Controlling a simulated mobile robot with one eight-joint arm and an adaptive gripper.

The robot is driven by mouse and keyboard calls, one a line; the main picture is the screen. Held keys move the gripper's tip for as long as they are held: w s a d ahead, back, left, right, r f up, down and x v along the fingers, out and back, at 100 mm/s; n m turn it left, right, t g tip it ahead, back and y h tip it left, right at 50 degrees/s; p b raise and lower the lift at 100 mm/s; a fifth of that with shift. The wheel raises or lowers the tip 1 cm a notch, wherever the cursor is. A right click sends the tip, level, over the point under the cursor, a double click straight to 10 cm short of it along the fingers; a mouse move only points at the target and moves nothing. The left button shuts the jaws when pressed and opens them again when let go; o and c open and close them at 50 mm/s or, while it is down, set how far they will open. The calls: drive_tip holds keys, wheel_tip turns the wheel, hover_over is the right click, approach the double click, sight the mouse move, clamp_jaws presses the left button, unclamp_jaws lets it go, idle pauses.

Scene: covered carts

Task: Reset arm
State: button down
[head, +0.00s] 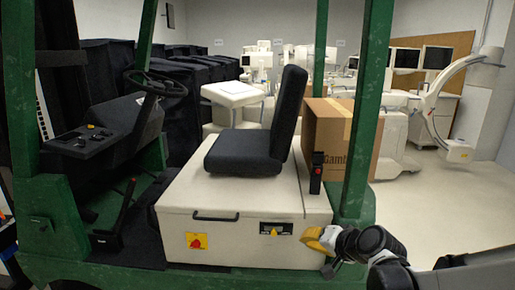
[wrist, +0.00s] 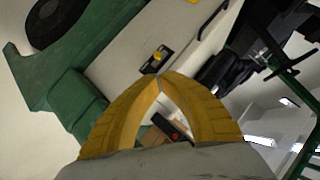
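My gripper (head: 322,240) shows in the head view at the lower middle right, in front of the right end of the forklift's cream seat base (head: 235,213). In the wrist view its two yellow fingers (wrist: 161,78) meet at the tips, with an empty gap between them lower down. It holds nothing that I can see. My dark and grey arm reaches in from the lower right. Whether the fingertips touch the forklift is not clear.
A green forklift frame (head: 360,110) stands close ahead, with a black seat (head: 245,150) and steering wheel (head: 155,84). A cardboard box (head: 335,140) stands behind the seat. Black-covered carts (head: 105,75) are at the back left, medical machines (head: 440,100) at the back right. Floor (head: 450,200) at right is clear.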

drive_tip(key=s+d+r+n+g+h, duration=0.1)
drive_tip(key=s+d+n+h, duration=0.1)
drive_tip(key=s, duration=1)
drive_tip(key=s+d+r+n+g+h, duration=0.1)
drive_tip(key=s+d+n+g+h, duration=0.1)
drive_tip(key=s, duration=1)
drive_tip(key=shift+s+d+r+n+h, duration=0.2)
drive_tip(key=shift+r+n+h, duration=0.15)
drive_tip(key=shift+n+h, duration=0.15)
